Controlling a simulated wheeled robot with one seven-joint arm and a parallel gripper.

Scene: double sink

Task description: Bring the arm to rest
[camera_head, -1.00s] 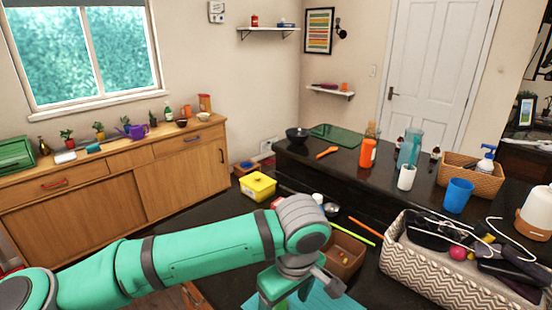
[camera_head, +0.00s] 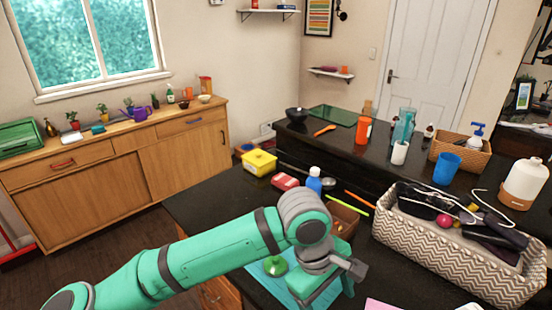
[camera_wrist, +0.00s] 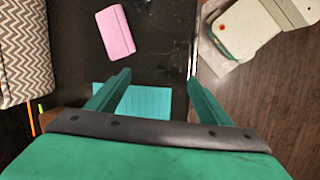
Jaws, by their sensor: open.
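My gripper (camera_wrist: 157,82) is open and empty in the wrist view, its two teal fingers well apart. It points down above the dark counter (camera_wrist: 155,50) near its edge, with a teal mat (camera_wrist: 145,101) below and between the fingers. A pink item (camera_wrist: 115,31) lies beyond the fingers, apart from them. In the head view my arm (camera_head: 225,245) reaches from the lower left, bent at a grey joint over the mat (camera_head: 262,276). My fingertips are hard to make out there. A green round object (camera_head: 275,265) is on the mat beside my arm.
A zigzag-patterned basket (camera_head: 450,258) full of items stands right of my arm. A brown box (camera_head: 342,215), a blue bottle (camera_head: 314,181), a red item (camera_head: 284,182) and a yellow box (camera_head: 259,162) stand behind it. The floor (camera_head: 110,235) at left is clear.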

